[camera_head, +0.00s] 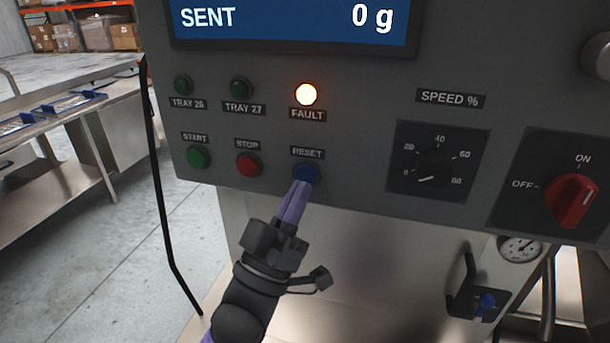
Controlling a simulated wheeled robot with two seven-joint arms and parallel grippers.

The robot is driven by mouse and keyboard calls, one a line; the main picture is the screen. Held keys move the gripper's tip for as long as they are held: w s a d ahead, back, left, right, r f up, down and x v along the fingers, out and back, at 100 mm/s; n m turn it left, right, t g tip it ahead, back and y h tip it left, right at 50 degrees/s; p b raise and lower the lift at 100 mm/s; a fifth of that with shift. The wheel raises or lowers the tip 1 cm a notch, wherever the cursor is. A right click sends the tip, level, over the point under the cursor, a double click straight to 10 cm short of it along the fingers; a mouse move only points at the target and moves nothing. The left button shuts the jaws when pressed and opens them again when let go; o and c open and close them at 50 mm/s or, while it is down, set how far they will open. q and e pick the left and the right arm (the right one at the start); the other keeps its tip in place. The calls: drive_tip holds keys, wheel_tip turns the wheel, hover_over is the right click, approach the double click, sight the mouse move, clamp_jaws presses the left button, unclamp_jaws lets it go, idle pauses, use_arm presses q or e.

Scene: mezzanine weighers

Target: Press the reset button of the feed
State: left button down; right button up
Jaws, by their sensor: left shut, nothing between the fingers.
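The blue reset button (306,173) is in the head view, on the grey control panel (350,140) under its RESET label. My left gripper (300,187) is shut and empty, with its purple fingertips right at the lower edge of this button. The fingertips overlap it in the picture; I cannot tell whether they touch it or whether it is pushed in. The fault lamp (306,94) above glows yellow-white. The display (290,20) reads SENT and 0 g. My right gripper is not in view.
A green start button (199,157) and red stop button (248,165) sit left of the reset button. A black rod (160,200) runs down the panel's left side.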

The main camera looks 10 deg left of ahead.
use_arm(q)
drive_tip(key=shift+w, duration=0.1)
idle(0.4)
drive_tip(key=shift+w, duration=0.35)
drive_tip(key=shift+w, duration=0.4)
idle(0.5)
idle(0.3)
drive_tip(key=shift+s+p, duration=0.35)
drive_tip(key=shift+s, duration=0.45)
drive_tip(key=s+p, duration=0.2)
drive_tip(key=s, duration=0.3)
drive_tip(key=shift+a, duration=0.1)
